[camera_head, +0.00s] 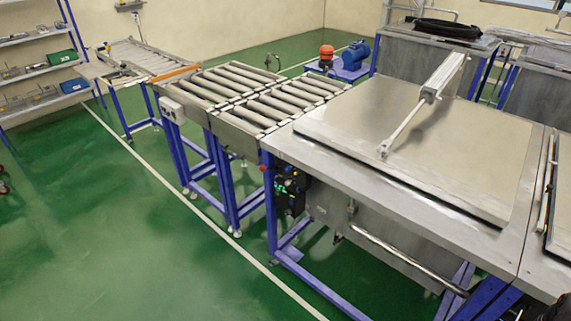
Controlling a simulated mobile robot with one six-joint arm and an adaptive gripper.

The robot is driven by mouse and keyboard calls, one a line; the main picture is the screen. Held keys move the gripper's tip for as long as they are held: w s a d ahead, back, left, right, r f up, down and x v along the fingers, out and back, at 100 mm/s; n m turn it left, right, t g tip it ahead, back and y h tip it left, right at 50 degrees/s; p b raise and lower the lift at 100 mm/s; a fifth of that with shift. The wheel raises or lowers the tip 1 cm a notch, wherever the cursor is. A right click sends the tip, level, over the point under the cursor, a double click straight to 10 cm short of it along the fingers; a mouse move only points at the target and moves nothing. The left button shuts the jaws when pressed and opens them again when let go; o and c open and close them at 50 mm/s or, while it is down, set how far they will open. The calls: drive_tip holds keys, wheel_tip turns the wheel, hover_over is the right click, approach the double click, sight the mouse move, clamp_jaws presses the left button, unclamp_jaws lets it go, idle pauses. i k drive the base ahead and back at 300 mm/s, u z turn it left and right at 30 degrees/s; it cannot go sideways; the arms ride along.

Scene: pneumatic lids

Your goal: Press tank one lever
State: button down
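The nearest tank (340,211) is a steel tank in a blue frame. Its flat lid (350,115) lies shut on top. A pneumatic cylinder (440,78) slants up from the lid. A black control unit (290,190) with small green marks hangs on the tank's front left, below the top edge. A small red part (263,168) sits just left of it. The lever itself is too small to make out. My gripper is not clearly in view; a dark shape at the bottom right corner is cut off and I cannot tell what it is.
A roller conveyor (235,112) joins the tank's left side. Another tank's lid edge (566,215) shows at the right. A pipe (405,258) runs low along the tank front. Shelves (40,70) stand far left. The green floor (110,240) in front is clear.

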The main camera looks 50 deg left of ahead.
sight(262, 169)
drive_tip(key=z, duration=1.25)
drive_tip(key=k, duration=1.55)
drive_tip(key=u, duration=2)
